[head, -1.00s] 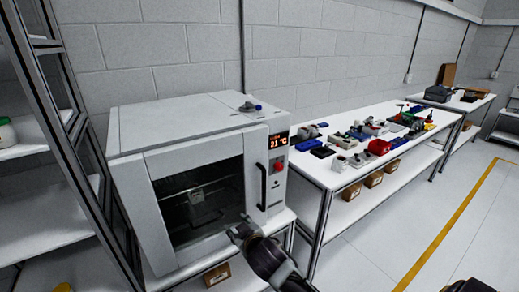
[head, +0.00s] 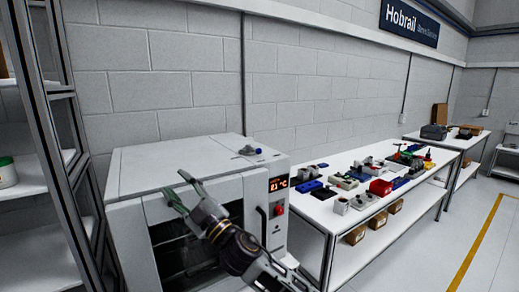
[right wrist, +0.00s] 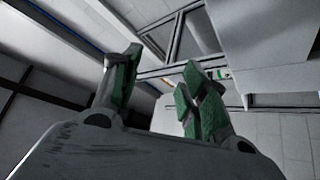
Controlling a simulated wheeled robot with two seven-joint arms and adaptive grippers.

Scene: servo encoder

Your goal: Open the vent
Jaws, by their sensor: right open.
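A white oven (head: 135,160) stands at the left of the bench, with a lit red display (head: 278,183), a red button and a black door handle on its front. On its top, near the right front corner, sits a small grey fitting with a blue end (head: 250,151), which looks like the vent. My right gripper (head: 181,189) is open and empty in front of the oven's upper front edge, left of the fitting and apart from it. Its green-padded fingers also show in the right wrist view (right wrist: 162,70). My right arm hides part of the oven door. My left gripper is out of view.
A white bench (head: 330,215) to the right holds several small parts, with brown boxes (head: 356,234) on its lower shelf. A metal-framed shelf (head: 65,150) stands close on the left. The oven's top is otherwise bare.

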